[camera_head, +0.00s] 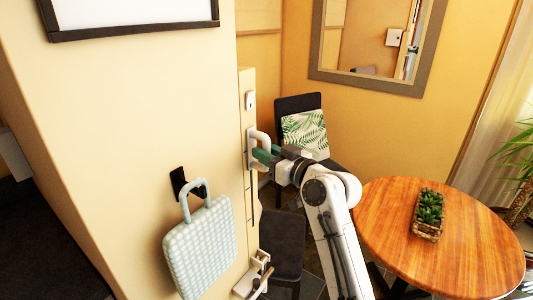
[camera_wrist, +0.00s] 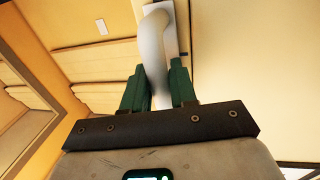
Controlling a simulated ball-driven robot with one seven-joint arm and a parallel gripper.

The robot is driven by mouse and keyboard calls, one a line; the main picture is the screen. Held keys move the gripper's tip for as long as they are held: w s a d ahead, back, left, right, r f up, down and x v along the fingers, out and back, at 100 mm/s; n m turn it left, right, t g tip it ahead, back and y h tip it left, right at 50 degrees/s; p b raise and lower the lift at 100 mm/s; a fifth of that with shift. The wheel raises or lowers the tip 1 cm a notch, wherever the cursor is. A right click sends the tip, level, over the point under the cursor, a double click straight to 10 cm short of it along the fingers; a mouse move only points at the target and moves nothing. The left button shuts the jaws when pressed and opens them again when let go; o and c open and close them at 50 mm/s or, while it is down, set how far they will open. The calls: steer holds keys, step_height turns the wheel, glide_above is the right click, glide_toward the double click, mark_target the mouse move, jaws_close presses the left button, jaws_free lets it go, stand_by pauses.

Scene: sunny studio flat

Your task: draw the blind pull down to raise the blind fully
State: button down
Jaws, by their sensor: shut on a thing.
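A white curved handle (camera_head: 262,136) stands out from a white plate (camera_head: 251,150) on the narrow end of the cream wall. It is the only pull-like thing I see; no blind shows in either view. My gripper (camera_head: 264,156) is at the handle's lower part, with its green fingers around it. In the wrist view the handle (camera_wrist: 152,45) runs down between the two green fingers of my gripper (camera_wrist: 160,88), which are shut on it. The handle's lower end is partly hidden by the fingers and the gripper body.
A pale checked bag (camera_head: 200,250) hangs from a black hook (camera_head: 186,185) left of my arm. A chair with a leaf-patterned cushion (camera_head: 305,134) stands behind. A round wooden table (camera_head: 385,235) with a potted plant (camera_head: 429,213) is at right. A white bracket (camera_head: 246,285) sits low on the wall end.

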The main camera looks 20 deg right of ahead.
step_height(320, 180, down, 25)
steer(key=b, duration=2)
steer(key=shift+r+b, duration=0.1)
steer(key=shift+b, duration=0.3)
steer(key=c, duration=1.2)
jaws_free()
steer(key=shift+o, duration=0.8)
steer(key=shift+r, duration=0.1)
steer(key=shift+s+d, duration=0.1)
steer(key=shift+s, duration=0.1)
steer(key=v, duration=1)
steer(key=shift+s, duration=0.15)
steer(key=shift+d, duration=0.1)
